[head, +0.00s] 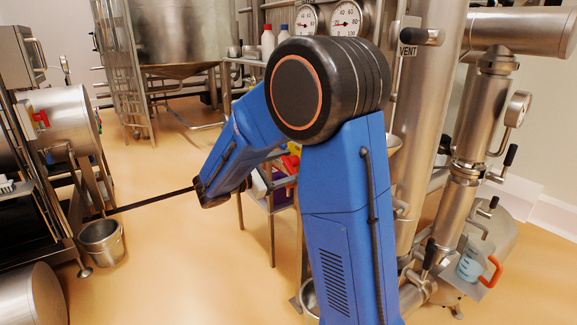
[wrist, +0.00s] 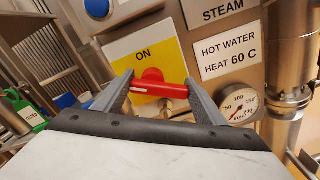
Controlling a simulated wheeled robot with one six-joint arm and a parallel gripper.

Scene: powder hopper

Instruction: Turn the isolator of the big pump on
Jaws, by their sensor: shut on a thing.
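A red isolator handle (wrist: 160,89) sits on a yellow plate (wrist: 146,58) marked ON, in the wrist view. The handle lies crosswise, nearly level in the picture, below the word ON. My gripper (wrist: 158,92) has one grey finger at each end of the handle and is shut on it. In the head view my blue arm hides my gripper and the handle. The big pump itself cannot be made out for sure in either view.
Signs reading STEAM (wrist: 223,14) and HOT WATER HEAT 60 C (wrist: 229,51) are right of the plate. A gauge (wrist: 238,103) and a steel pipe (wrist: 285,70) stand close on the right. A blue button (wrist: 97,8) is above left. A bucket (head: 102,242) stands on the floor.

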